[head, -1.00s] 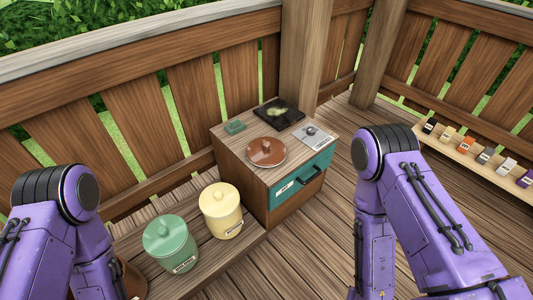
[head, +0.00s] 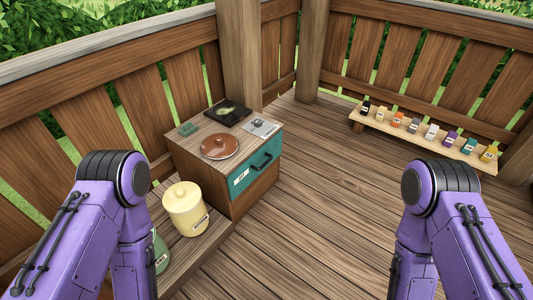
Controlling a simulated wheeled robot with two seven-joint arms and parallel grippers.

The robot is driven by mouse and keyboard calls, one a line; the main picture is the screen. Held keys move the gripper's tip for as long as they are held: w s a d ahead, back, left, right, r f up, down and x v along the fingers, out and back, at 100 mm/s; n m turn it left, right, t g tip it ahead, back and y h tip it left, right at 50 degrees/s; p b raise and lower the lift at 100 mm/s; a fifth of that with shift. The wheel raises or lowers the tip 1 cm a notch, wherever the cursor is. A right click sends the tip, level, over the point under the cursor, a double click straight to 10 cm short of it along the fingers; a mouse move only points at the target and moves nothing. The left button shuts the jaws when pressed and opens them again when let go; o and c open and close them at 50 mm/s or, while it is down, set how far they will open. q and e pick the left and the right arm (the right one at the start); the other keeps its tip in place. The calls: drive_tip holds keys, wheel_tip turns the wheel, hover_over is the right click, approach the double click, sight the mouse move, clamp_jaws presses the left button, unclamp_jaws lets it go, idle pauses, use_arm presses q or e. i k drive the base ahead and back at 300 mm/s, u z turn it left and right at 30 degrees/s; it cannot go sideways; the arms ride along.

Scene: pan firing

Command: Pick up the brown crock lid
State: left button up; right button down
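The brown crock lid (head: 220,147) is a round, flat reddish-brown disc with a small knob. It lies on top of the wooden cabinet (head: 202,185), near the middle of its top. In the head view my two purple arms come in from the lower left and lower right. Both stay apart from the lid and the cabinet. Neither gripper shows, so their fingers cannot be seen.
On the cabinet are a dark square plate (head: 228,112), a small green box (head: 188,129) and a white card (head: 261,127). A cream canister (head: 185,208) and a partly hidden green canister (head: 161,252) stand in front. A low shelf (head: 420,140) holds several small bottles. The deck's middle is clear.

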sight(218, 145)
drive_tip(key=z, duration=0.7)
drive_tip(key=i, duration=1.65)
drive_tip(key=u, duration=1.1)
drive_tip(key=i, duration=0.9)
drive_tip(key=u, duration=0.9)
